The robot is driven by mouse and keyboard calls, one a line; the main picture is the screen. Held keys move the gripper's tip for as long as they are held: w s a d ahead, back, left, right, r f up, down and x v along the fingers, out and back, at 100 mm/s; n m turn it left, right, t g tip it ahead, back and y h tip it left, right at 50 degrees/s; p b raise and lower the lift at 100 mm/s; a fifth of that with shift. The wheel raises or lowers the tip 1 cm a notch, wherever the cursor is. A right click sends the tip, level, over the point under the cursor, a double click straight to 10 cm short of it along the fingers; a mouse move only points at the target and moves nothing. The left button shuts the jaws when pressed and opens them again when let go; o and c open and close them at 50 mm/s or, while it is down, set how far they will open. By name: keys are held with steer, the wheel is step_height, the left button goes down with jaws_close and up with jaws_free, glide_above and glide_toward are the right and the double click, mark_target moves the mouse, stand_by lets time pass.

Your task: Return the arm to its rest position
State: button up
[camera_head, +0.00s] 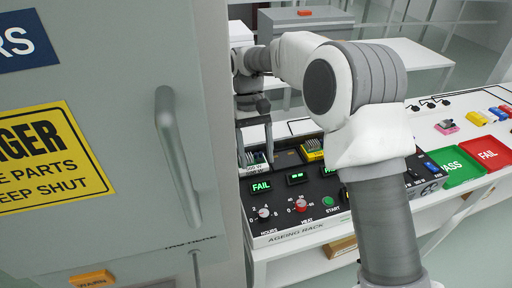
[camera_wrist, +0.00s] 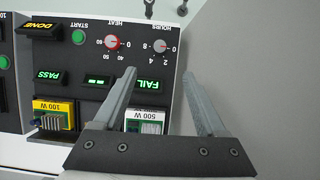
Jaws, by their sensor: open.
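My gripper (camera_head: 256,150) is over the back left of the ageing rack, beside the grey cabinet door. In the wrist view my gripper (camera_wrist: 159,75) is open, with nothing held between its fingertips. A 500 W module (camera_wrist: 146,124) sits in the rack below and shows between the finger bases; its lower part is hidden by the gripper body. The height of the fingers above it is hard to tell.
The ageing rack (camera_head: 270,228) has FAIL and PASS displays, knobs and a green START button. A yellow 100 W module (camera_wrist: 52,116) sits in another bay. The cabinet door (camera_head: 120,215) with its handle (camera_head: 176,160) stands close left. Green PASS (camera_head: 459,167) and red FAIL (camera_head: 487,153) trays lie right.

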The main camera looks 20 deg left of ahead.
steer(key=shift+w+a+r, duration=0.1)
steer(key=shift+w+r, duration=0.15)
steer(key=shift+r, duration=0.4)
steer(key=s+d+r+m+t+y, duration=0.2)
steer(key=s+d+r+t, duration=0.25)
steer(key=d+r, duration=0.9)
steer(key=s+d+f+m+t, duration=0.2)
steer(key=s+d+m+t, duration=0.2)
steer(key=s+d, duration=1)
steer(key=shift+s+d+t, duration=0.25)
steer(key=shift+s+t, duration=0.3)
steer(key=shift+s, duration=0.3)
